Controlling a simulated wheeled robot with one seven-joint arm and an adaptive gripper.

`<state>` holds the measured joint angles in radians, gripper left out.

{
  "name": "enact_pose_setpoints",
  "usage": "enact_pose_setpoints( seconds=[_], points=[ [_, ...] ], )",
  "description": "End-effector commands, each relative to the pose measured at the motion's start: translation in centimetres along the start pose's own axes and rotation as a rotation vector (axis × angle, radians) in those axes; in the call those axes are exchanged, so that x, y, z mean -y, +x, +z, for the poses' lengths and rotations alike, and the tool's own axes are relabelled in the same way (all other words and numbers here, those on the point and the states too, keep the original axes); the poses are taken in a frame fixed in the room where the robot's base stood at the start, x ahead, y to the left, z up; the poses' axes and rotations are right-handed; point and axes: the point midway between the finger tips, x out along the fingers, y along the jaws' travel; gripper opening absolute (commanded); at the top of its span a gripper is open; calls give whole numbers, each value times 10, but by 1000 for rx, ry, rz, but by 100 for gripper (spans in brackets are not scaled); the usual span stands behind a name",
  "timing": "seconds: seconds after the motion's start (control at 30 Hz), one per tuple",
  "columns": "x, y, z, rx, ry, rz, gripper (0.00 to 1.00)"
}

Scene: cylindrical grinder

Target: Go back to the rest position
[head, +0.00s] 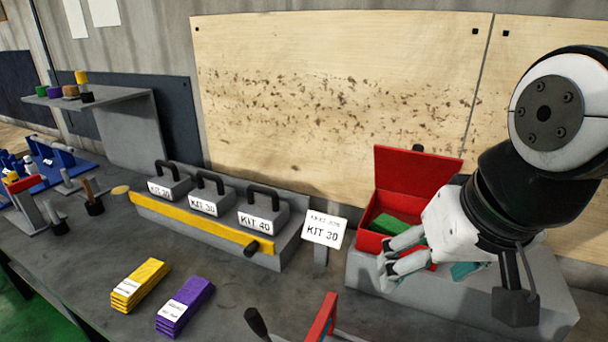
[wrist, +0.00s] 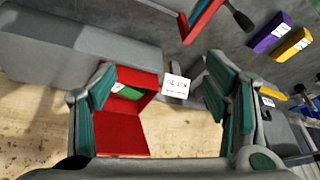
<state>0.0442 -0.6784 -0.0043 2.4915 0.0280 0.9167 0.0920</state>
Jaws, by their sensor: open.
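My gripper (head: 400,262) is at the right in the head view, in front of and over the open red box. In the wrist view my gripper (wrist: 170,95) has its two green-padded fingers wide apart with nothing between them. The red box (head: 407,175) stands on a grey block with its lid up; a green block (head: 390,224) lies inside it. In the wrist view the red box (wrist: 140,130) and the green block (wrist: 128,92) show beside the left finger. The gripper hides part of the box's front and right side.
A KIT 30 sign (head: 324,230) stands left of the box. Handled grey kit weights (head: 212,197) sit behind a yellow bar (head: 200,222). Yellow bars (head: 140,283) and purple bars (head: 185,305) lie on the bench. A red-framed part (head: 322,318) stands at the front. A wooden panel (head: 330,80) rises behind.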

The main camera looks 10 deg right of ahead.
Motion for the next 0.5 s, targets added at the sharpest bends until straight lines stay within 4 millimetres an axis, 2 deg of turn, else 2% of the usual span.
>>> enact_pose_setpoints(
  seconds=[0.17,0.5],
  points=[
    [1,-5,14,-27,-149,11,70],
    [1,-6,15,-27,-160,12,70]
  ],
)
